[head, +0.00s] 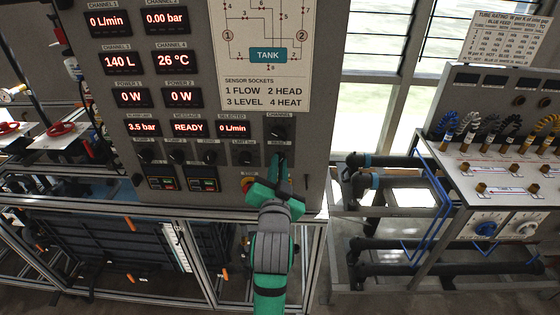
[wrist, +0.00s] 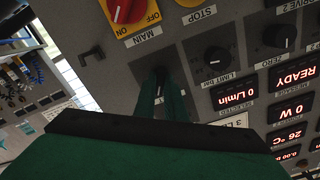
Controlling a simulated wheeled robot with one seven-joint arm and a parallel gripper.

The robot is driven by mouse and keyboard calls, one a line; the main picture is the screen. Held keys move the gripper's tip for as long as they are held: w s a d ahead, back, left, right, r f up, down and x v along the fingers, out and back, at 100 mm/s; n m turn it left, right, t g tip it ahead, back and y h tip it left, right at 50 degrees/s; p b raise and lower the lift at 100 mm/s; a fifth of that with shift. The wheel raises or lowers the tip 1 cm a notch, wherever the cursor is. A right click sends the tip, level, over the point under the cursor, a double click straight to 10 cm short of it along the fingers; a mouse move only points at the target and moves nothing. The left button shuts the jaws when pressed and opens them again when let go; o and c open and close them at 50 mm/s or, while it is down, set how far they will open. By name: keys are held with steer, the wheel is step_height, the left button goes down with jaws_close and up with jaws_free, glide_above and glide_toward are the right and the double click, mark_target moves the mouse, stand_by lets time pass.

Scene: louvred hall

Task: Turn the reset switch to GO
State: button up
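The reset switch (wrist: 159,74) is a small dark knob on the grey panel, under the RESET label in the head view. In the wrist view it shows at the tips of my gripper's two green fingers. My gripper (head: 276,164) points at the panel and covers most of the switch in the head view. In the wrist view my gripper (wrist: 161,84) has its fingers on either side of the knob, with a narrow gap between them. I cannot tell whether they press on it. The switch's pointer and its GO mark cannot be read.
A red-and-yellow MAIN switch (wrist: 128,10) and a yellow STOP plate (wrist: 196,5) are close by. The LIMIT knob (wrist: 216,60) is beside the fingers, and the ZERO knob (wrist: 278,36) is farther along. A dark handle (wrist: 91,54) sticks out near the panel edge.

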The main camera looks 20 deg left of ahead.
steer(key=o, duration=0.5)
steer(key=shift+s, duration=0.1)
steer(key=shift+v, duration=3.4)
